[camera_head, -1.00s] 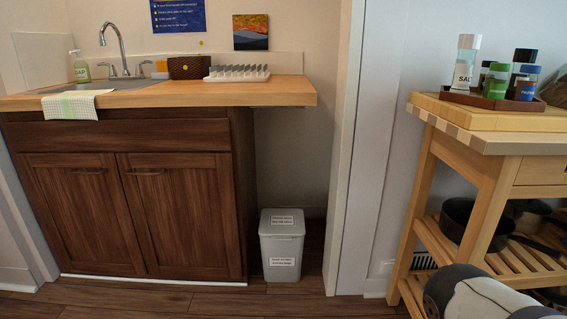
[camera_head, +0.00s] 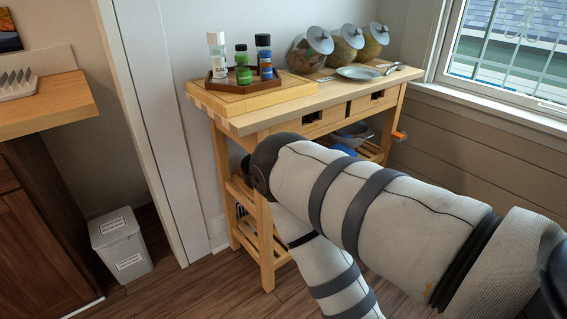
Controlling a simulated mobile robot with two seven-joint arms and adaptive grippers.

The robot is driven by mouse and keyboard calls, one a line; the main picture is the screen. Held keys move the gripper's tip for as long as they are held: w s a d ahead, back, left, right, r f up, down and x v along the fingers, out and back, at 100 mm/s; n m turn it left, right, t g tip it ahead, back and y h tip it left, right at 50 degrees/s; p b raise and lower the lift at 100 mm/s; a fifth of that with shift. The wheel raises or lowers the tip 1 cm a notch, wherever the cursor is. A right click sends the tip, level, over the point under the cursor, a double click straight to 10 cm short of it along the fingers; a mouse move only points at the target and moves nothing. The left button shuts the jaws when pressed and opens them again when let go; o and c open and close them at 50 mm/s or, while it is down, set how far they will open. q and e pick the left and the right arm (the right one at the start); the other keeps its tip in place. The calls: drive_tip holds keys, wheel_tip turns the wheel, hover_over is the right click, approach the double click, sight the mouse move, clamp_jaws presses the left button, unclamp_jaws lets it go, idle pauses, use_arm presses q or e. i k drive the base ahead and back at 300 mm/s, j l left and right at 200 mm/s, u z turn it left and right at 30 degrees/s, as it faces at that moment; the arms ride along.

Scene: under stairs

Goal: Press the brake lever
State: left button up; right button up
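I cannot make out a brake lever in the head view. A wooden kitchen cart (camera_head: 262,122) stands against the wall in the middle. A small orange piece (camera_head: 399,135) sticks out at its right end; I cannot tell what it is. My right arm comes in from the right, bends in front of the cart and leaves at the bottom edge, so its gripper is out of frame. The arm hides much of the cart's lower shelves and feet. My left arm and gripper are not in view.
On the cart stand a spice tray (camera_head: 217,88), several lidded glass jars and a grey plate (camera_head: 358,73). A white bin (camera_head: 121,243) is at the left beside a counter (camera_head: 45,111). A window (camera_head: 510,50) is at the right. Wood floor is clear between bin and cart.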

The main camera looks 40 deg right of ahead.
sight(396, 135)
drive_tip(key=l+z, duration=0.15)
drive_tip(key=z, duration=0.9)
drive_tip(key=i+l+u, duration=0.1)
drive_tip(key=l, duration=0.1)
